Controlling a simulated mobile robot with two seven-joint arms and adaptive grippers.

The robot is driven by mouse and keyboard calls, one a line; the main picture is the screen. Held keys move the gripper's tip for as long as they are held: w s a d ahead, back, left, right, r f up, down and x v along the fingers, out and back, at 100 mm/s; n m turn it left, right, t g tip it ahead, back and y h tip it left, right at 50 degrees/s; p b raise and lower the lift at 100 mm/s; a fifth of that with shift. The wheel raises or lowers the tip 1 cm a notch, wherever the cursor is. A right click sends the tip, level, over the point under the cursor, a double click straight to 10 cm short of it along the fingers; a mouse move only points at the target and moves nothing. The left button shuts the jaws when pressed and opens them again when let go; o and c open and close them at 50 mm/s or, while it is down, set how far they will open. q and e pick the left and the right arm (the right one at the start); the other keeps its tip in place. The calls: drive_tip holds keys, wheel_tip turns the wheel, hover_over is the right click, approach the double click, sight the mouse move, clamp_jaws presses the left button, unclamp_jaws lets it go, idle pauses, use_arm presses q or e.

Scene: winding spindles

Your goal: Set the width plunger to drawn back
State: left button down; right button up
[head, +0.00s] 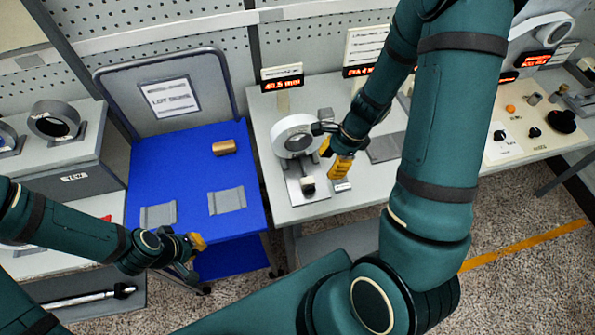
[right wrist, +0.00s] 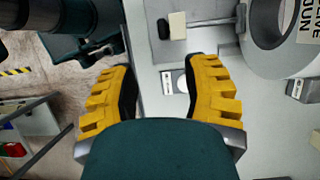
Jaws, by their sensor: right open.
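A small upright block with a dark knob (head: 308,184), which looks like the width plunger, stands on a light plate on the grey bench. In the right wrist view its black end (right wrist: 163,28) and cream block (right wrist: 178,25) show beyond the fingertips. My right gripper (head: 338,165) is over the bench, just right of the plunger in the head view. It is open and empty, its yellow fingers (right wrist: 160,68) wide apart and clear of the knob. My left gripper (head: 190,250) hangs at the blue cart's front edge; its fingers are too small to judge.
A white ring-shaped roll (head: 295,135) stands behind the plunger, close to my right wrist. A small display (head: 282,82) is at the bench's back. The blue cart (head: 190,150) carries a copper-coloured cylinder (head: 223,147) and grey cradles. A panel with knobs (head: 515,135) is at right.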

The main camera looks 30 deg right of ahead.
sight(309, 187)
drive_tip(key=b+x, duration=0.1)
drive_tip(key=x, duration=0.3)
drive_tip(key=b+x, duration=0.1)
drive_tip(key=x, duration=0.3)
drive_tip(key=b+x, duration=0.2)
drive_tip(key=x, duration=0.3)
drive_tip(key=shift+w+a, duration=0.15)
drive_tip(key=shift+w, duration=0.15)
drive_tip(key=shift+o, duration=0.3)
drive_tip(key=shift+r, duration=0.1)
clamp_jaws()
